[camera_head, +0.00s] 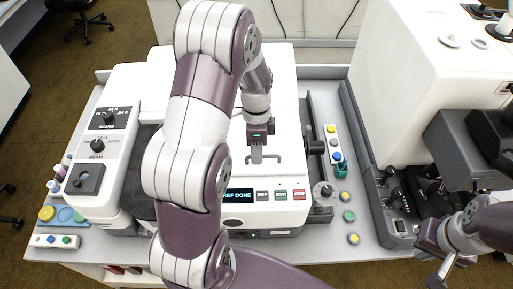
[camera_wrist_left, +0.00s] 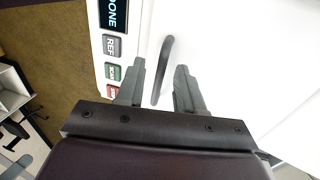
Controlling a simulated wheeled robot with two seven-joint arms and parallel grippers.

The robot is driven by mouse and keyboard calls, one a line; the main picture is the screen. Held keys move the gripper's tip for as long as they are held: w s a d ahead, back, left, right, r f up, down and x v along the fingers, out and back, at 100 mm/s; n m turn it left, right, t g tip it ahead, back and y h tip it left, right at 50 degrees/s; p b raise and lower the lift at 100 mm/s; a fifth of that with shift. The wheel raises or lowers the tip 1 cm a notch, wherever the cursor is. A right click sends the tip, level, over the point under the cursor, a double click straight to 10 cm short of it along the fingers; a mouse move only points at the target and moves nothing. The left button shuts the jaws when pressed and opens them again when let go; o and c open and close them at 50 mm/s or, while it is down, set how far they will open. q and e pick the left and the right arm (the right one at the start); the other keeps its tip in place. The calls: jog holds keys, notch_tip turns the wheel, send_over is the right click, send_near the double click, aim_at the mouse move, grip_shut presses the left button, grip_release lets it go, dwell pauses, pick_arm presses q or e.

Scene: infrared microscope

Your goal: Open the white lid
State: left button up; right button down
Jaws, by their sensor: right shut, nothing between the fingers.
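The white lid (camera_head: 285,125) is the pale cover of the middle instrument, and it looks shut. My left arm hides much of its left side. A grey bar handle (camera_wrist_left: 163,68) stands on the white surface. My left gripper (camera_head: 263,150) is over the handle, pointing down. In the left wrist view my left gripper (camera_wrist_left: 160,82) is open, and the handle shows between its two fingers. I cannot tell whether either finger touches it. My right gripper (camera_head: 438,274) is shut and empty at the lower right, away from the lid.
The front display (camera_head: 238,196) reads "REF DONE", with several buttons beside it. A panel with knobs (camera_head: 98,150) stands at the left. A grey microscope (camera_head: 465,140) stands at the right. Small colored caps (camera_head: 349,216) lie on the bench between them.

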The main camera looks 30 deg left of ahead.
pick_arm(q)
grip_shut()
dwell(1.4)
